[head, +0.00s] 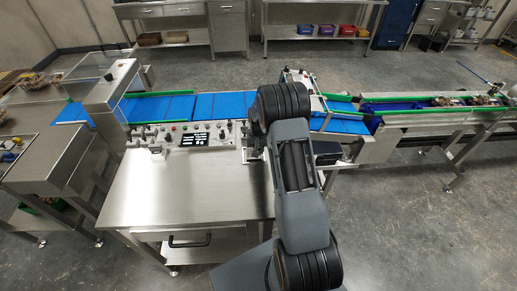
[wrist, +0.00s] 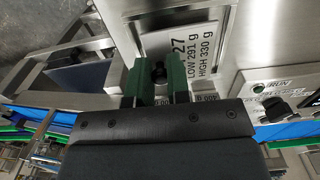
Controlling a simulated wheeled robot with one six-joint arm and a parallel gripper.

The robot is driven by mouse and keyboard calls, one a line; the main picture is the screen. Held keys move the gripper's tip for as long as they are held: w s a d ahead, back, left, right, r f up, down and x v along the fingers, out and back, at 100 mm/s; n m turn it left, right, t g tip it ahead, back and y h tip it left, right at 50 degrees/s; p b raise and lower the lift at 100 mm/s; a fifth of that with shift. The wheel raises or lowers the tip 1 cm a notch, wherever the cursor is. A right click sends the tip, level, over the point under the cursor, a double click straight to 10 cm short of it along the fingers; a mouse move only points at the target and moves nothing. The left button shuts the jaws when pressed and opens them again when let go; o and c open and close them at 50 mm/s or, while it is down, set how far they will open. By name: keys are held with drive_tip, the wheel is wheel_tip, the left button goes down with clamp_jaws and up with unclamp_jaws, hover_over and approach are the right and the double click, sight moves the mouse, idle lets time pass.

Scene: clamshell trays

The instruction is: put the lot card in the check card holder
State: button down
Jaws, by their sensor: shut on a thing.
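The lot card (wrist: 186,55) shows in the wrist view as a white card with black print, reading 27, LOW 291 g and HIGH 330 g. My gripper (wrist: 157,72) has green fingers shut on a small dark knob at the card's near left part. The card lies within or just over a metal-edged frame (wrist: 221,40), which looks like the check card holder; I cannot tell whether it is fully seated. More print shows at the gripper body's edge, mostly covered. In the head view my arm hides the card and most of the gripper.
A control panel (head: 190,136) with knobs and a dark display stands at the back of the steel table (head: 185,190). A blue conveyor belt (head: 210,105) runs behind it. A RUN button (wrist: 258,88) is right of the gripper. The table's left and middle are clear.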

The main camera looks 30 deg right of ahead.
drive_tip(key=shift+f+b, duration=0.55)
drive_tip(key=shift+b, duration=0.05)
drive_tip(key=c, duration=1.1)
unclamp_jaws()
drive_tip(key=s+a+r, duration=0.1)
drive_tip(key=a+r, duration=0.1)
drive_tip(key=r, duration=0.7)
drive_tip(key=s+a+r, duration=0.1)
drive_tip(key=s+r, duration=0.1)
drive_tip(key=r, duration=0.7)
drive_tip(key=shift+s+a+r+n+t, duration=0.75)
drive_tip(key=shift+s+a+r, duration=0.8)
drive_tip(key=shift+s, duration=1.85)
drive_tip(key=shift+s+a+r+n+t, duration=0.8)
drive_tip(key=shift+s+a, duration=1.3)
drive_tip(key=shift+s, duration=1.35)
drive_tip(key=shift+s+a+r+n+t, duration=0.7)
drive_tip(key=shift+s+a+r, duration=0.9)
drive_tip(key=shift+s, duration=1.8)
